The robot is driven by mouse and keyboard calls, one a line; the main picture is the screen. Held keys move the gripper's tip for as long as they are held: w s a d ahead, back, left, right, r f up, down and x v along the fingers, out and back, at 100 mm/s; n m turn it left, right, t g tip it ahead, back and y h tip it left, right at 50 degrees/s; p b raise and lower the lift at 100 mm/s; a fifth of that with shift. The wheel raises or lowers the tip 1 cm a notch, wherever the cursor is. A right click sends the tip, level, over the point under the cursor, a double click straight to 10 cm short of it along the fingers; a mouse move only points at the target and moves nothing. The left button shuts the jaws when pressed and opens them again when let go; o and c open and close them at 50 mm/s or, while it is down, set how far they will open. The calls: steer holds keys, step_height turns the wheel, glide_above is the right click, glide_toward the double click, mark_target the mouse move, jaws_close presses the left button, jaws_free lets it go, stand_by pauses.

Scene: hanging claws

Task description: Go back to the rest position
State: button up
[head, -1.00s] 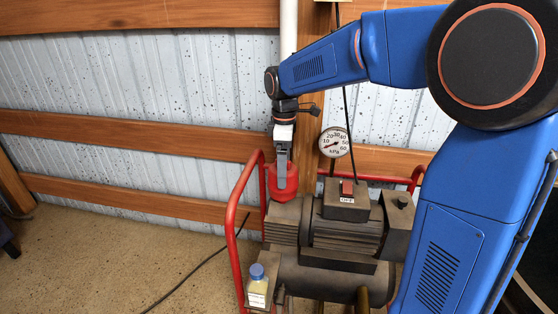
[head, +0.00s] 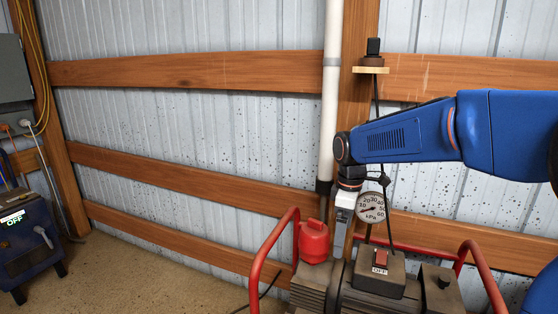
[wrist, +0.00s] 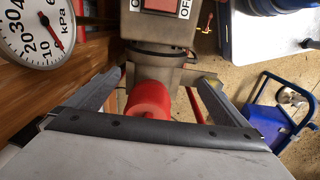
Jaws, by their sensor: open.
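My gripper (head: 340,238) points downward on my blue arm, just right of the red canister (head: 313,242) in the head view. In the wrist view, my gripper (wrist: 152,88) has its two grey fingers spread wide apart. The red canister also shows between and below the fingers there (wrist: 148,98), and nothing is clamped. I cannot tell the exact gap between the fingers and the canister.
The compressor (head: 380,272) with an OFF switch stands below my gripper, inside red frame bars (head: 272,258). A pressure gauge (head: 370,207) is close to my wrist. A wall post and white pipe (head: 331,100) stand behind.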

steer(key=s+d+m+t, duration=0.1)
steer(key=s+d+m, duration=0.2)
steer(key=s, duration=0.6)
steer(key=s+d+f+m+t, duration=0.1)
steer(key=s+d+m, duration=0.3)
steer(key=s, duration=0.5)
steer(key=s+d+f+m+t, duration=0.1)
steer(key=s+d+m+t, duration=0.1)
steer(key=s+m, duration=0.4)
steer(key=s+d, duration=0.1)
steer(key=s, duration=0.3)
steer(key=shift+d+t, duration=0.3)
steer(key=shift+d, duration=0.1)
steer(key=shift+r, duration=0.1)
